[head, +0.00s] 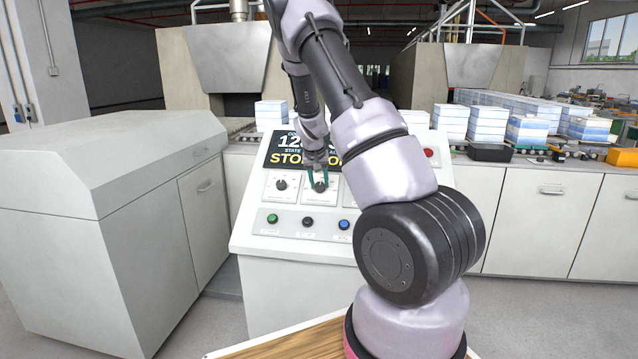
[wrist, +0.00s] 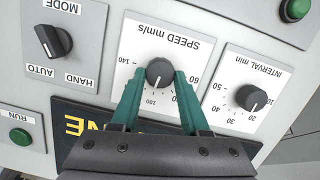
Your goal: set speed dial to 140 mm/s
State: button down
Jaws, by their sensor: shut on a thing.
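The speed dial (wrist: 159,72) is a black round knob on a white plate marked SPEED mm/s, upside down in the wrist view. Its white pointer line points down in that picture, close to the 100 mark. The 140 mark is at the left of the scale and 60 at the right; part of the scale is hidden by a finger. My gripper (wrist: 160,77) has its two green fingers on either side of the knob, shut on it. In the head view my gripper (head: 319,172) reaches down onto the speed dial (head: 320,187) on the sloped console.
The interval dial (wrist: 251,97) and the mode switch (wrist: 53,42) flank the speed plate. A green run button (wrist: 21,137) and another green button (wrist: 294,9) are near. The console display (head: 290,148) is partly hidden by my arm. A grey cabinet (head: 110,200) stands left.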

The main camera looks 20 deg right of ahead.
jog(key=m, duration=0.4)
jog(key=shift+s+d+y, duration=0.1)
jog(key=shift+d+y, duration=0.05)
jog(key=shift+y, duration=0.25)
jog(key=m+t, duration=0.1)
jog(key=m, duration=0.3)
jog(key=shift+s+d, duration=0.15)
jog(key=m, duration=0.2)
jog(key=m+t, duration=0.1)
jog(key=m, duration=0.1)
jog(key=shift+s+f+m+y, duration=0.1)
jog(key=shift+s+m+y, duration=0.05)
jog(key=shift+m+y, duration=0.15)
jog(key=shift+m+t, duration=0.3)
jog(key=shift+m, duration=1.2)
jog(key=shift+c, duration=2)
grip_release()
